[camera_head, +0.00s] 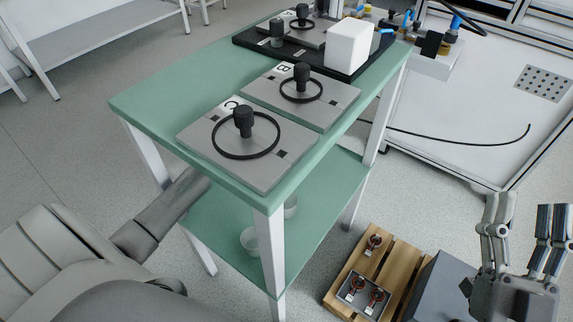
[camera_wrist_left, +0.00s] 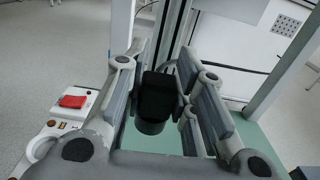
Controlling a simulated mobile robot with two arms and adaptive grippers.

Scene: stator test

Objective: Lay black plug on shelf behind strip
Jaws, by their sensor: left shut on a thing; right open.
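The black plug (camera_wrist_left: 157,97) is between the fingers of my left gripper (camera_wrist_left: 162,95), which is shut on it. In the left wrist view, part of the green shelf (camera_wrist_left: 150,141) shows below the plug; I cannot tell whether they touch. A white strip (camera_wrist_left: 48,133) with a red switch lies to the left of the gripper, partly hidden by its fingers. In the head view my left arm reaches under the tabletop, which hides the left gripper and plug. The lower green shelf (camera_head: 308,222) shows there. My right gripper (camera_head: 527,207) is open and empty at the right.
The green table (camera_head: 150,98) stands above the shelf and carries plates with black knobs and rings. Pale cups (camera_head: 250,240) stand on the shelf. A wooden pallet (camera_head: 400,262) with a parts box is on the floor. Table legs (camera_head: 268,238) bound the shelf opening.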

